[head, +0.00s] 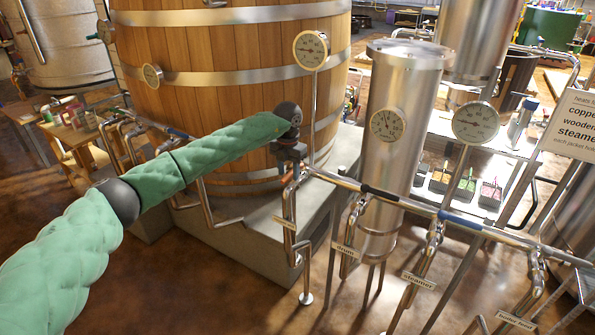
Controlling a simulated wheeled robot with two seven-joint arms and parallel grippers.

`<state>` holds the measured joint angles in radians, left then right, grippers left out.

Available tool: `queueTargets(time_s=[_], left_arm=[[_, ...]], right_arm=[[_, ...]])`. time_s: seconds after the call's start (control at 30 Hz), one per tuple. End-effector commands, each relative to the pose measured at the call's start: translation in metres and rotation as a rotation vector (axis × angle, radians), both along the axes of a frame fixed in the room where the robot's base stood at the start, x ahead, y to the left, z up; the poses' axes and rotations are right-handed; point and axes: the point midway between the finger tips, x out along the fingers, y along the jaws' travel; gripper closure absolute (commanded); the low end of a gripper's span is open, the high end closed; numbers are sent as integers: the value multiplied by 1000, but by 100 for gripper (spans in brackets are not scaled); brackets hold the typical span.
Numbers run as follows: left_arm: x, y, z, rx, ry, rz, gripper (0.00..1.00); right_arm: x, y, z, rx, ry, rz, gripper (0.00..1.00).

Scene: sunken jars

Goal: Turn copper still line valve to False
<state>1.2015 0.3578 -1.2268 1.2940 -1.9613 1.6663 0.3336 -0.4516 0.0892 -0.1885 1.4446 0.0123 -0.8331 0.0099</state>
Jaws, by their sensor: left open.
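A steel pipe line (395,200) runs from the middle to the lower right and carries several branch valves with hanging tags. Tags read "drum" (345,250), "steamer" (418,280) and "boiler feed" (515,321). A further tag (284,222) hangs on the leftmost branch below my left gripper; its text is too small to read. My left gripper (291,170), on the green-sleeved arm, is open at the left end of this line, close to the leftmost valve. The gripper covers much of that valve, so I cannot tell its handle position or whether they touch. My right gripper is out of view.
A wooden vat (220,95) stands behind the gripper on a concrete plinth (235,240). Dial gauges (311,50) rise on stems from the pipes. A steel cylinder (405,100) stands behind the line. A sign (575,120) is at right. Brown floor (190,290) is open in front.

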Motion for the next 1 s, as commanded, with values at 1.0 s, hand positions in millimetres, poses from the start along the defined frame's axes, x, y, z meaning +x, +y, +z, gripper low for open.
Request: queueTargets(time_s=[1.0], left_arm=[[-1, -1, -23, 0, 0, 0, 98]], right_arm=[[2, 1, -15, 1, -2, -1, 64]])
